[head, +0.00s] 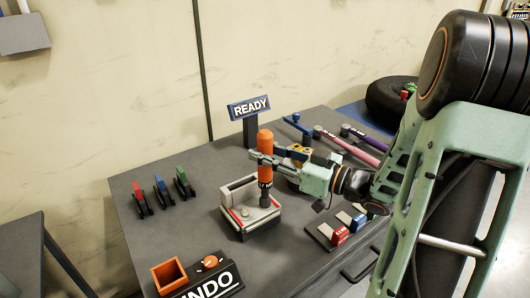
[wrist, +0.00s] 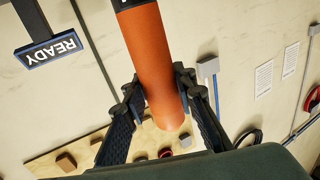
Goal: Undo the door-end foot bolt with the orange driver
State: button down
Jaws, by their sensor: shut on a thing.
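The orange driver (head: 265,143) stands upright in my gripper (head: 266,158), with its dark shaft pointing down. In the wrist view its orange handle (wrist: 155,60) sits between the two dark fingers (wrist: 156,100), which are shut on it. The dark lower end (head: 265,190) is at a grey open-topped holder (head: 240,190) on the bench. I cannot tell whether the tip is inside it, touching it or just in front. I cannot make out the door-end foot bolt in either view.
An UNDO block (head: 218,284) with an orange knob and an orange open box (head: 171,275) stand at the bench front. A READY sign (head: 249,108) stands behind. Coloured clips (head: 161,190) lie left, coloured blocks (head: 340,234) right, pink and purple-handled tools (head: 350,148) behind my arm.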

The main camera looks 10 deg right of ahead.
aim_at(266, 131)
jog(key=shift+f, duration=0.15)
jog(key=shift+w+r+p, duration=0.1)
jog(key=shift+r+p, duration=2.25)
jog(key=shift+r, duration=0.3)
jog(key=shift+d, duration=0.1)
